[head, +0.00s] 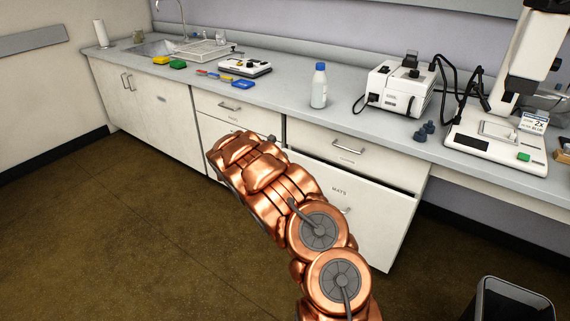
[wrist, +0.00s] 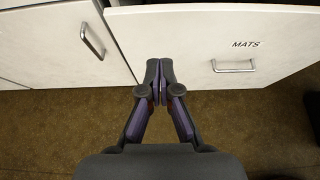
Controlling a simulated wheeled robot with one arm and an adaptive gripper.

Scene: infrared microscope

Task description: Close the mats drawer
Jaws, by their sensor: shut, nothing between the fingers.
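The mats drawer (wrist: 200,40) is the white front marked MATS with a metal handle (wrist: 232,67). In the head view the drawer (head: 378,222) stands out a little from the cabinet, with a dark gap along its top edge. My arm hides its left part there. My gripper (wrist: 160,66) is shut and empty, its fingertips together over the lower left corner of the drawer front in the wrist view. I cannot tell whether they touch it. In the head view my arm hides the gripper.
A shut drawer (head: 345,144) sits above the mats drawer. A neighbouring cabinet front (wrist: 50,45) with a handle is at the left. A dark bin (head: 512,300) stands on the floor at right. The counter holds a bottle (head: 319,86) and a microscope (head: 497,130). Floor at left is clear.

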